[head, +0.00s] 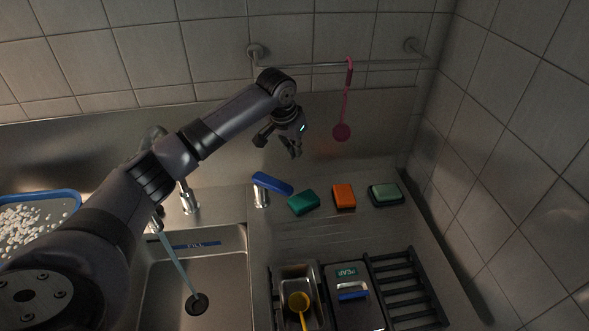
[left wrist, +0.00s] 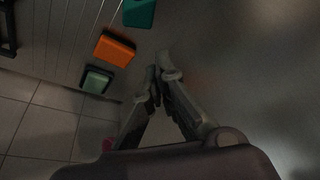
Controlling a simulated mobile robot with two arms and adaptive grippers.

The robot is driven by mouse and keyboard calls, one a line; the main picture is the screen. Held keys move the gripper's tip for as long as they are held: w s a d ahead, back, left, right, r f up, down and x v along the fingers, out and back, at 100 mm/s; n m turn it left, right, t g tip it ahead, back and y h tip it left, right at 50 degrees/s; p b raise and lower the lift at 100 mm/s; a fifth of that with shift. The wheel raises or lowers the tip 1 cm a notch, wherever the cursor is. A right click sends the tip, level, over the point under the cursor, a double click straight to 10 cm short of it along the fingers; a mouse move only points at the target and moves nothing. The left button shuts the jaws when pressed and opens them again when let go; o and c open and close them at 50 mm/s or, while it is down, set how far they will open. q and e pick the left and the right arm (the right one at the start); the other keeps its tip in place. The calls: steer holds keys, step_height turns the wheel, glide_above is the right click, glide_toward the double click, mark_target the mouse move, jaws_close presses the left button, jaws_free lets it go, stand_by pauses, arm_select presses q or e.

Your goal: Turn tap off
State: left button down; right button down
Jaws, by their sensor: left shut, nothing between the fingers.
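The tap is mostly hidden behind my left arm; its spout end (head: 155,223) shows over the sink. A stream of water (head: 178,264) runs from it into the sink basin (head: 228,262). A blue lever (head: 272,184) sits on a short metal post (head: 262,198) right of the basin; it looks like the tap's handle. My left gripper (head: 293,152) is above and slightly right of the lever, apart from it. Its fingers are together and empty, as the left wrist view (left wrist: 160,78) also shows. My right gripper is in neither view.
A green block (head: 303,203), an orange block (head: 344,195) and a pale green sponge in a dark dish (head: 385,194) stand right of the lever. A pink utensil (head: 342,131) hangs from a rail (head: 390,64). A black rack (head: 405,285) is front right.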

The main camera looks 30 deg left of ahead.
mark_target(273, 184)
arm_select(q)
steer(key=p+x, duration=0.2)
steer(key=x, duration=0.7)
steer(key=s+p, duration=0.1)
steer(key=s, duration=0.1)
steer(key=s+p, duration=0.2)
steer(key=shift+s+a+r, duration=0.15)
steer(key=shift+a+r, duration=0.05)
